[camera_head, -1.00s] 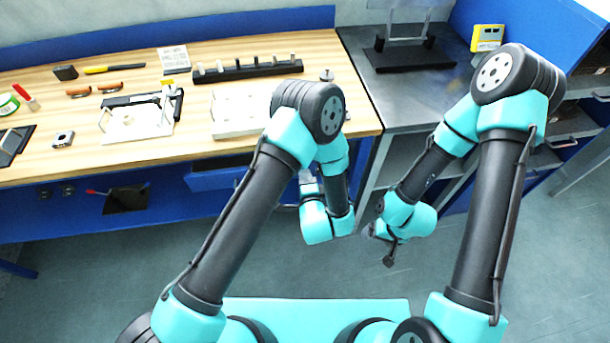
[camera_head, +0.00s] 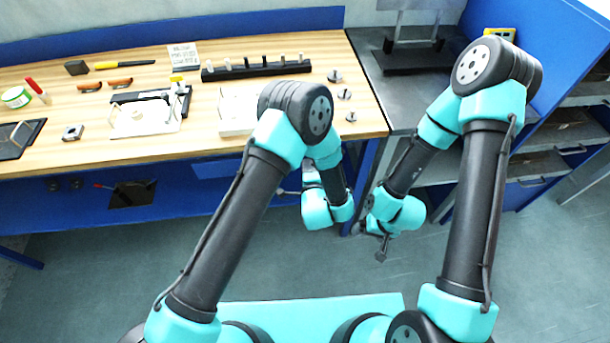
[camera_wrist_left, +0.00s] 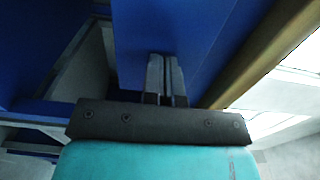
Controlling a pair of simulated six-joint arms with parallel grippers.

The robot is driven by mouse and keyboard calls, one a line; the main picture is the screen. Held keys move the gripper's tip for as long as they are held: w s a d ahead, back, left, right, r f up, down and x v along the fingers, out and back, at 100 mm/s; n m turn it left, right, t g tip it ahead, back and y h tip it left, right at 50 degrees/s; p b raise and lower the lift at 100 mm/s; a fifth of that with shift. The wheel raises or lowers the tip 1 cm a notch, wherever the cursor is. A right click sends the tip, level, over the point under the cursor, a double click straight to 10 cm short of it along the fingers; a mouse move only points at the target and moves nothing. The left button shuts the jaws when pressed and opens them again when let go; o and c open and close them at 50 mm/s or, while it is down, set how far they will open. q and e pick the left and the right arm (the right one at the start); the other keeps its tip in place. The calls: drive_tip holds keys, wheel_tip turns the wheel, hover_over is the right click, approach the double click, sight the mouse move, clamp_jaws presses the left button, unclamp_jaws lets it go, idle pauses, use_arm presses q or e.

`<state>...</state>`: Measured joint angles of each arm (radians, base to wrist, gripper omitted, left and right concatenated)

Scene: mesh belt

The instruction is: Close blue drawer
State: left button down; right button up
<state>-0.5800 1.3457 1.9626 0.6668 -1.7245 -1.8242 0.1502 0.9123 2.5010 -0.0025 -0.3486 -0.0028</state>
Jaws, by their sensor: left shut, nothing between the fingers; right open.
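The blue drawer (camera_head: 212,167) is under the wooden worktop in the head view. Its front looks about level with the bench's blue face, but my left arm covers the area to its right, and I cannot tell whether it is fully shut. My left gripper (camera_wrist_left: 166,75) is shut and empty. In the left wrist view its fingertips are against or very close to a blue panel (camera_wrist_left: 150,25); contact is unclear. My right gripper (camera_head: 381,248) is open and empty, above the floor to the right, away from the bench.
The worktop (camera_head: 60,150) holds a black rack of pegs (camera_head: 255,70), white fixtures and small tools. A grey metal table (camera_head: 400,105) adjoins it on the right. Blue shelving with drawers (camera_head: 540,165) stands at far right. The floor before the bench is clear.

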use_arm(q)
drive_tip(key=shift+w+r, duration=0.15)
drive_tip(key=shift+w, duration=0.2)
drive_tip(key=s+d, duration=0.1)
drive_tip(key=s, duration=1.3)
drive_tip(key=shift+s, duration=0.35)
drive_tip(key=w+a+f+n+g+h, duration=0.1)
drive_tip(key=w+a+f+n+g, duration=0.1)
drive_tip(key=a+f+n+g, duration=0.4)
drive_tip(key=w+a+f+n+g+h, duration=0.1)
drive_tip(key=w+a+f+n+g, duration=0.3)
drive_tip(key=a, duration=0.5)
drive_tip(key=s+a+n+g+h, duration=0.3)
drive_tip(key=s+a+n+g, duration=0.4)
drive_tip(key=s+a, duration=0.5)
drive_tip(key=shift+s+a+r+n, duration=0.25)
drive_tip(key=shift+s+a+n, duration=0.2)
drive_tip(key=shift+n, duration=0.55)
